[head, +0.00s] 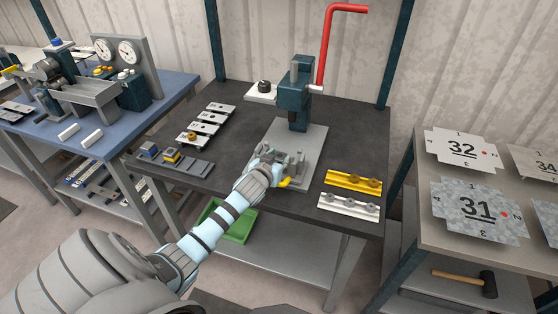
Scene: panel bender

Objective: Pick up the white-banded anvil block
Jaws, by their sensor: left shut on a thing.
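My left gripper (288,162) reaches over the grey base plate (310,144) of the press. It is shut on a small grey thing low over the plate, apparently an anvil block. My wrist and fingers cover much of it, and I cannot make out a white band. A grey rack (198,167) on the left of the dark table holds a blue-banded block (149,148) and a yellow-banded block (172,155). No white-banded block shows clearly in the rack, whose right part looks empty. My right gripper is not in view.
The teal press (294,95) with its red lever (327,45) stands behind my gripper. A yellow bar (353,183) and a white bar (349,204) lie to the right. Several plates (208,117) lie at the left. A green bin (238,228) is below.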

